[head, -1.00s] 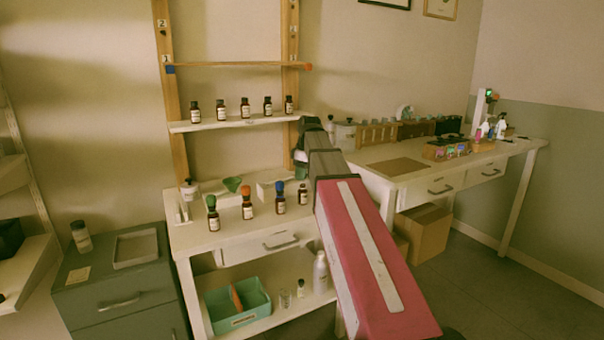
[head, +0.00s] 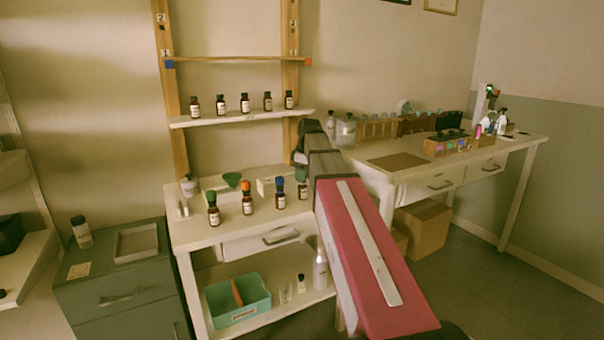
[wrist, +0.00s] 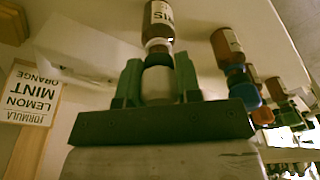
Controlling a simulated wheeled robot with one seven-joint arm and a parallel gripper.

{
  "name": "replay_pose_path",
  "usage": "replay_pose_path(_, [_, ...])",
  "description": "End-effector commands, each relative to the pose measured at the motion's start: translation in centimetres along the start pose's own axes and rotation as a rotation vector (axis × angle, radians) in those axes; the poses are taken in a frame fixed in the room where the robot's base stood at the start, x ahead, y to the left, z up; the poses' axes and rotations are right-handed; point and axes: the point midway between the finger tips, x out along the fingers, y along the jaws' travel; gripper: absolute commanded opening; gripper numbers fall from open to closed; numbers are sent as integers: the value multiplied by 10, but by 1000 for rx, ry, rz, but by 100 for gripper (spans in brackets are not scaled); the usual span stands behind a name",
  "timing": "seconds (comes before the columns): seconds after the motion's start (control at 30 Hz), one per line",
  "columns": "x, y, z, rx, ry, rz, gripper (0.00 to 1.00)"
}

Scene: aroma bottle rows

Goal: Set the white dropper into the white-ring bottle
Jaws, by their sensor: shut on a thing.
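My gripper (wrist: 158,82) is shut on the white dropper (wrist: 158,84), held between two green fingers in the wrist view. The white-ring bottle (wrist: 160,16) is brown with a pale label and appears upside down there. Its white ring (wrist: 157,44) lies right at the dropper's end. I cannot tell whether the dropper is inside the neck or just at its mouth. In the head view the bottle (head: 303,192) stands at the right end of the front row, partly behind my arm. My gripper is mostly hidden there.
Bottles with blue (head: 280,200), orange (head: 247,205) and green (head: 213,213) tops stand to the left on the same white bench (head: 205,238). More brown bottles line the shelf (head: 230,118) above. A green funnel (head: 232,180) stands behind the row.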

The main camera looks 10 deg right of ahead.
Motion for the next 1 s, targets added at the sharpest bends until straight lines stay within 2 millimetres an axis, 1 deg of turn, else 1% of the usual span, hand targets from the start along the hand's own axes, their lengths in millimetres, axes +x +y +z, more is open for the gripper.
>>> replay_pose_path(0.3, [2, 0, 0, 0, 0, 0, 26])
replay_pose_path(0.33, [2, 0, 0, 0, 0, 0, 38])
replay_pose_path(0.37, [2, 0, 0, 0, 0, 0, 48])
replay_pose_path(0.4, [2, 0, 0, 0, 0, 0, 61])
replay_pose_path(0.77, [1, 0, 0, 0, 0, 1, 61])
replay_pose_path(1.0, [-13, 1, -2, 0, 1, 2, 61])
